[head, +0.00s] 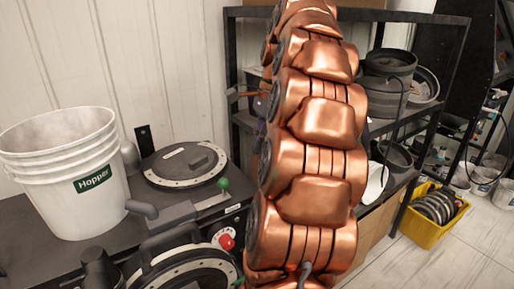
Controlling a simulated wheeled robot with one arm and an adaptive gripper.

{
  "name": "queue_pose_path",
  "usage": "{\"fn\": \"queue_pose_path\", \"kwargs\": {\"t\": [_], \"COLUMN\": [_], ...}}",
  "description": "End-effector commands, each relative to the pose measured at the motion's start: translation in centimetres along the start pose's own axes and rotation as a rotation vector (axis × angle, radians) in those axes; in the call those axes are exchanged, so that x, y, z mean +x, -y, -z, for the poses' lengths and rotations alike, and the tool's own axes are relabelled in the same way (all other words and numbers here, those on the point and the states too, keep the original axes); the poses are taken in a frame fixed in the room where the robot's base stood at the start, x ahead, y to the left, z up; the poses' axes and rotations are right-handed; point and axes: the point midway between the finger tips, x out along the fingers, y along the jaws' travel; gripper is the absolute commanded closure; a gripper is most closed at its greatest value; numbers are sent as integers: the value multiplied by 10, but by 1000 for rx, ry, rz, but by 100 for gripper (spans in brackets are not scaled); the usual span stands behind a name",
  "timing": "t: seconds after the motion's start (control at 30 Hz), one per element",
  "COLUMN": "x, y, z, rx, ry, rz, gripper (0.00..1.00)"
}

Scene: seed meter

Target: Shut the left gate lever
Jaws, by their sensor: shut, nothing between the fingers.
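The seed meter bench carries two round dial-like plates, one at the back (185,164) and one at the front (190,272). A dark bar with a green knob (223,184) lies between them, tilted up to the right. A red knob (226,241) sits below it, beside a small white dial. A dark rounded handle (141,209) is beside the hopper. I cannot tell which of these is the left gate lever, or whether it is open or shut. My copper arm crosses the middle of the picture and hides what is behind it. My gripper is not in view.
A white bucket labelled Hopper (60,170) stands on the bench at left. A dark shelf rack (437,105) with grey pots (390,64) stands behind my arm. A yellow crate (428,222) with dark discs is on the floor at right. The floor at lower right is clear.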

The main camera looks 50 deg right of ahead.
Motion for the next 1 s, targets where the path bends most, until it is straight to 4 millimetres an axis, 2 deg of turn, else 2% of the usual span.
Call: {"fn": "queue_pose_path", "kwargs": {"t": [0.27, 1.0], "x": [16, 89], "y": [1, -1], "z": [0, 0], "rx": [-4, -2], "ry": [3, 3], "rz": [-2, -6], "gripper": [100, 100]}}
